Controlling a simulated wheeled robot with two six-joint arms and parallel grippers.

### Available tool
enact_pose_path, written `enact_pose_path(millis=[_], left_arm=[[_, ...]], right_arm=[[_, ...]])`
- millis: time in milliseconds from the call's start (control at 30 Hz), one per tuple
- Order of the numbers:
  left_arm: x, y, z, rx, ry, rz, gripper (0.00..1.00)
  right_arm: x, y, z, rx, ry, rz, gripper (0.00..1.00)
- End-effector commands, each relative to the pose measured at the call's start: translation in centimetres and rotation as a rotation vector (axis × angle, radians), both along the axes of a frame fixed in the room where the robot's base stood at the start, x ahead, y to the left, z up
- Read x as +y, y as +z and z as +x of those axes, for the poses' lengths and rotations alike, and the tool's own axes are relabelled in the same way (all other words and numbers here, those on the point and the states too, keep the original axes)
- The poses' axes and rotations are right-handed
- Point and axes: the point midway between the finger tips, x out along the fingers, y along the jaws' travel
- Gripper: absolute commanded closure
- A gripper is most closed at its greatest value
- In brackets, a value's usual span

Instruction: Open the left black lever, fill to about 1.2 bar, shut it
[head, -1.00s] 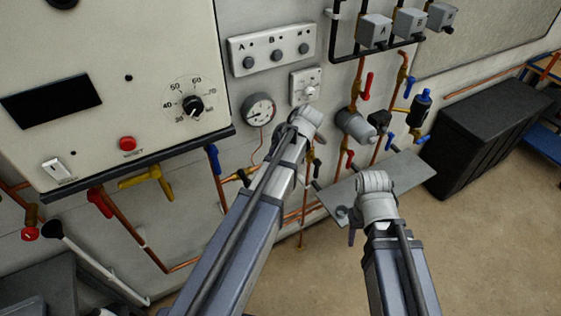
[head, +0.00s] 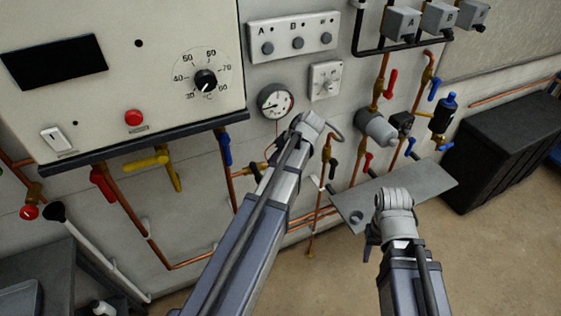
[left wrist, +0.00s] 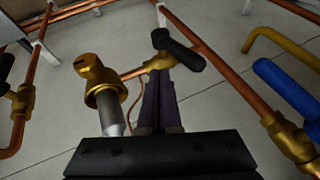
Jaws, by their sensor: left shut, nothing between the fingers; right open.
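The left black lever (left wrist: 182,50) sits on a brass valve in the left wrist view, angled across its short copper pipe. My left gripper (left wrist: 160,84) is shut and empty, its fingertips close under that valve and lever; I cannot tell whether they touch. My right gripper (head: 372,240) is open, in front of a grey shelf plate, away from the valves.
A blue lever (left wrist: 285,85) and a yellow handle (left wrist: 270,42) are close by in the left wrist view. A brass fitting (left wrist: 97,80) on a grey stem stands beside the fingers. The boiler (head: 120,70) overhangs at left; a grey plate (head: 420,185) juts out at right.

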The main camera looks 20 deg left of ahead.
Motion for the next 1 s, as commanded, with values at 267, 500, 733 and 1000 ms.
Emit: enact_pose_path(millis=[267,500,733,1000], left_arm=[[2.5,-1.7,-1.8,-0.001,0.001,0.0,1.0],[3.3,-1.9,-2.3,0.0,0.0,0.0,1.0],[3.3,-1.9,-2.2,-0.001,0.0,0.001,1.0],[3.3,-1.9,-2.3,-0.004,0.0,-0.002,1.0]], right_arm=[[0.0,-1.7,0.0,0.0,0.004,-0.001,0.5],[0.0,-1.9,0.0,0.0,0.004,-0.001,0.5],[0.0,-1.9,0.0,0.0,0.004,-0.001,0.5],[0.0,-1.8,0.0,0.0,0.004,-0.001,0.5]])
